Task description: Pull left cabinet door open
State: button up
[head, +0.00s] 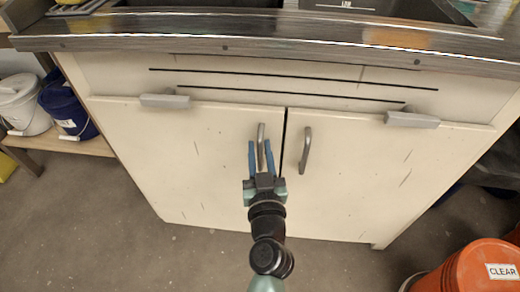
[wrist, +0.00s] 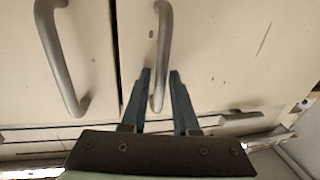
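The left cabinet door (head: 200,165) is a cream panel, shut flush beside the right door (head: 350,180). Its curved metal handle (head: 261,140) stands near the center seam. In the wrist view, which is upside down, this handle (wrist: 164,45) is the one right of the seam. My gripper (head: 260,145) is open, with its blue fingers pointing at the left door. In the wrist view my gripper (wrist: 161,72) has one finger on each side of the handle, with a visible gap on both sides. I cannot tell whether the fingertips reach past the bar.
The right door's handle (head: 305,150) is close by, across the seam. Grey blocks (head: 165,101) (head: 412,119) sit at the doors' top edges. A dark counter (head: 280,42) overhangs above. White and blue buckets (head: 66,108) stand on a shelf at left; an orange bucket (head: 470,270) is at lower right.

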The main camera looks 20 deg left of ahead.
grip_shut()
dwell(1.4)
